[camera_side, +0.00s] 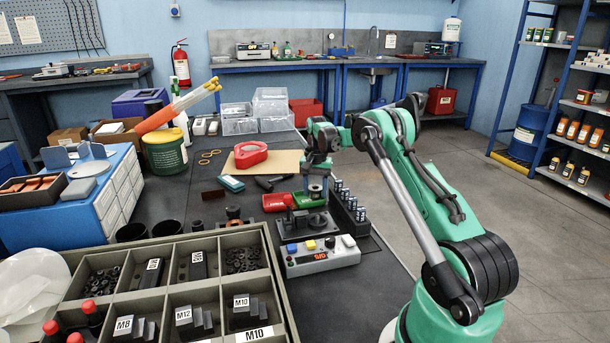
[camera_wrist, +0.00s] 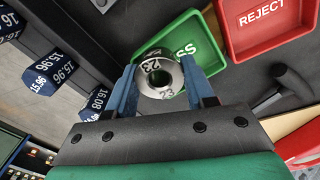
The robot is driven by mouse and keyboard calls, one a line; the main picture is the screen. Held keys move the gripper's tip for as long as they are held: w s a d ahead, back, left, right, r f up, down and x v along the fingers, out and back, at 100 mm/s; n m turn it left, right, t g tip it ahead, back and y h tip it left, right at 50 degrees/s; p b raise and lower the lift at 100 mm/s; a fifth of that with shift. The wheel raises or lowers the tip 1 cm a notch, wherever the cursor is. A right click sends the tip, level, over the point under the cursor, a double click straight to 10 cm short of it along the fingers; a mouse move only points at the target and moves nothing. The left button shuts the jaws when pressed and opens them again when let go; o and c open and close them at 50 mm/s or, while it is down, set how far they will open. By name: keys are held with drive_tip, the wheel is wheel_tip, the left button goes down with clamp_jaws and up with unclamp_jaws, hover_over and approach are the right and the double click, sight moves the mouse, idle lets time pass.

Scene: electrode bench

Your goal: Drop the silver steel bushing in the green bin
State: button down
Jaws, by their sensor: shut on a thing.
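The silver steel bushing (camera_wrist: 160,92), a ring with a dark bore and "23" printed on it, sits between the blue fingers of my gripper (camera_wrist: 161,78) in the wrist view. The fingers are shut on it. The green bin (camera_wrist: 192,50) lies behind the bushing there, its lettering partly hidden so only "SS" reads. In the side view my gripper (camera_side: 316,186) hangs in front of the green bin (camera_side: 303,203) and hides part of it. The bushing looks held above the bench; its exact height over the bin is hard to tell.
A red bin marked REJECT (camera_wrist: 262,22) stands beside the green bin. A dark hammer (camera_wrist: 285,90) lies near it. A dark rack of labelled cylinders (camera_side: 347,212) and a grey control box (camera_side: 320,257) stand close by. A divided parts tray (camera_side: 210,233) fills the front left.

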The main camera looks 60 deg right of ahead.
drive_tip(key=shift+f, duration=0.1)
drive_tip(key=shift+c, duration=1.1)
unclamp_jaws()
drive_tip(key=shift+r, duration=2.8)
wheel_tip(320, 180, up, 5)
drive_tip(key=shift+f, duration=0.1)
